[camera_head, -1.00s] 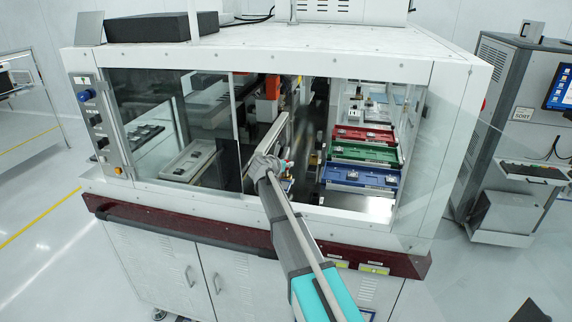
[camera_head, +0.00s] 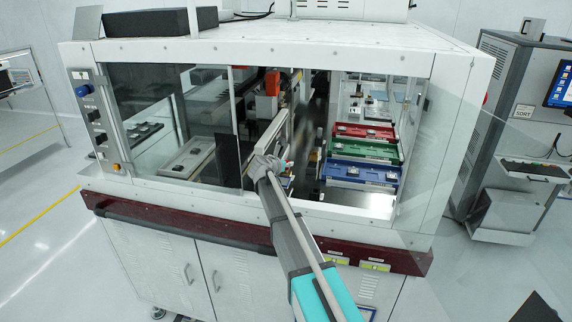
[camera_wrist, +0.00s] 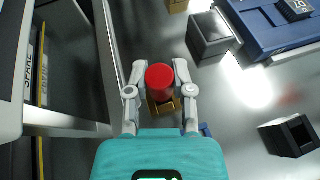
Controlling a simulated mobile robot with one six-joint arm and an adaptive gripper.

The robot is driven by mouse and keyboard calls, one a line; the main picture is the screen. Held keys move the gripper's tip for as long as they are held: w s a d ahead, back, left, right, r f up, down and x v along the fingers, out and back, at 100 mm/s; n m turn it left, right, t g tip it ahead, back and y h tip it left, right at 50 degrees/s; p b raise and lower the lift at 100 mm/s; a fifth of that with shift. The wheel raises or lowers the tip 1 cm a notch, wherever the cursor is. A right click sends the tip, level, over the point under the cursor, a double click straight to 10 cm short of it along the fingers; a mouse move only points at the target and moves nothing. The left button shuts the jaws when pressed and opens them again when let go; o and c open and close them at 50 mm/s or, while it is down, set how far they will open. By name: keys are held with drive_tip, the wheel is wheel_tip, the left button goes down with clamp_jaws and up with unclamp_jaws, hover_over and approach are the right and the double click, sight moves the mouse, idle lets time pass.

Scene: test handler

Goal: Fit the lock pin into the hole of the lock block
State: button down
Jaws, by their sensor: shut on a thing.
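The lock pin, seen by its round red head (camera_wrist: 160,77), sits between the two fingers of my gripper (camera_wrist: 160,72) in the wrist view. My gripper is shut on it. A small brass-coloured block (camera_wrist: 163,106), which looks like the lock block, shows just below the red head. Its hole and the pin's shaft are hidden under the head, so I cannot tell whether the pin is in the hole. In the head view my gripper (camera_head: 284,166) is inside the machine's front opening, and a small bit of red shows at its tip.
Blue (camera_head: 360,174), green (camera_head: 364,152) and red (camera_head: 364,132) trays stand right of my gripper. In the wrist view, two dark open boxes (camera_wrist: 209,39) (camera_wrist: 289,136) stand on the metal floor. A long panel edge (camera_wrist: 110,50) runs close on the left.

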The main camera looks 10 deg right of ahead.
drive_tip(key=shift+f, duration=0.15)
drive_tip(key=shift+c, duration=2)
unclamp_jaws()
drive_tip(key=shift+r, duration=0.2)
wheel_tip(320, 180, up, 9)
drive_tip(key=p, duration=0.9)
drive_tip(key=shift+f, duration=0.1)
drive_tip(key=shift+s+d+f+m+g+h+b, duration=0.85)
drive_tip(key=shift+s+d+m+g, duration=0.45)
drive_tip(key=shift+s+d, duration=1.95)
drive_tip(key=shift+s+d+f+m+g+h+b, duration=0.95)
drive_tip(key=shift+s+d, duration=1.25)
drive_tip(key=shift+d, duration=2.1)
drive_tip(key=shift+s+d+f+m+g+h+b, duration=0.5)
drive_tip(key=shift+s+d+f+m+g+b, duration=0.85)
drive_tip(key=shift+s+d, duration=1.9)
drive_tip(key=shift+w+d+r+m+g+p, duration=0.3)
drive_tip(key=shift+w+d+p, duration=0.1)
drive_tip(key=shift+w+d, duration=0.1)
